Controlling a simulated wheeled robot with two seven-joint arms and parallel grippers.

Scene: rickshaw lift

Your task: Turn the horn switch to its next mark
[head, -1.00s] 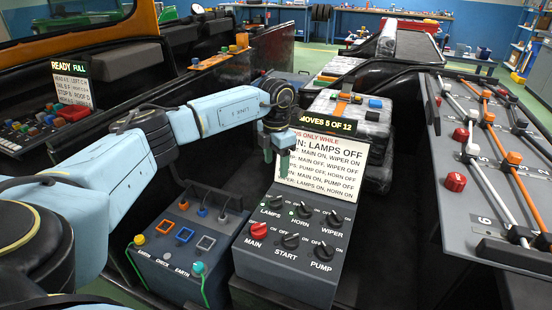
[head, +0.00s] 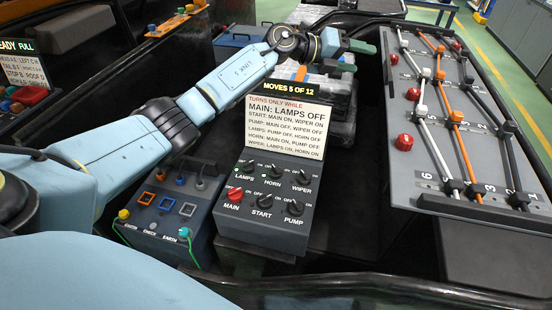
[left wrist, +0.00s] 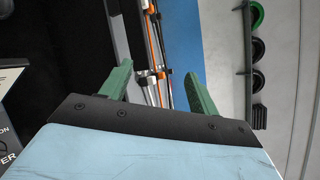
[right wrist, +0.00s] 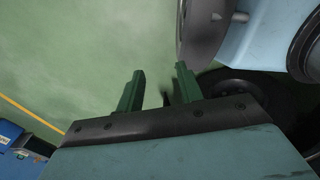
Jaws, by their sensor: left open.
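The horn switch (head: 274,172) is a black knob in the middle of the back row on a dark grey switch box (head: 262,226). The lamps knob (head: 249,167) is left of it and the wiper knob (head: 304,177) right. In front are the red main knob (head: 235,195), start knob (head: 265,202) and pump knob (head: 294,208). The horn knob's exact pointing is too small to tell. My left gripper (head: 355,57) is open and empty, beyond the box to the right, apart from the knobs. My right gripper (right wrist: 160,88) is open and empty over green floor, outside the head view.
A rule card (head: 285,128) stands behind the knobs under a "MOVES 5 OF 12" display (head: 289,88). A box with sockets (head: 165,222) is at the left. A grey board with coloured rods (head: 425,180) is at the right. A black rail (head: 400,290) crosses the front.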

